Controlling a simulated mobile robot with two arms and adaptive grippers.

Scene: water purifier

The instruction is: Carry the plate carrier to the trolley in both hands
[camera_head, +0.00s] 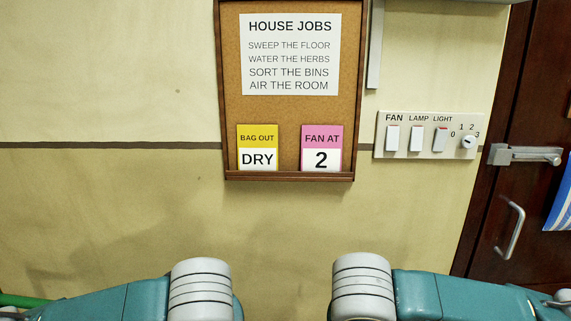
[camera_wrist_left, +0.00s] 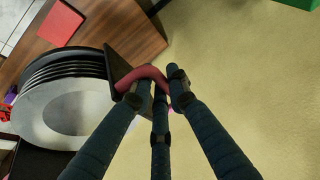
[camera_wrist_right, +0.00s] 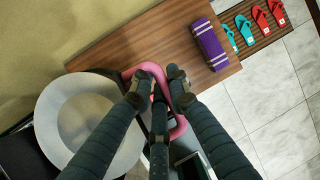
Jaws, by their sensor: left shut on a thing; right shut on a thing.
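In the left wrist view my left gripper (camera_wrist_left: 158,84) is shut on the carrier's dark-pink handle (camera_wrist_left: 146,73). In the right wrist view my right gripper (camera_wrist_right: 156,83) is shut on the pink handle (camera_wrist_right: 150,68) at the other end, with a pale round plate (camera_wrist_right: 88,125) beside it. The head view shows only my two arms, not the carrier or grippers. I cannot make out the trolley for certain.
A brown wooden top (camera_wrist_right: 135,42) lies close by, with a purple case (camera_wrist_right: 208,45) on it. Flip-flops (camera_wrist_right: 262,25) stand on a slatted mat by the tiled floor (camera_wrist_right: 270,100). A notice board (camera_head: 290,110), switch panel (camera_head: 428,135) and dark door (camera_head: 535,190) are ahead.

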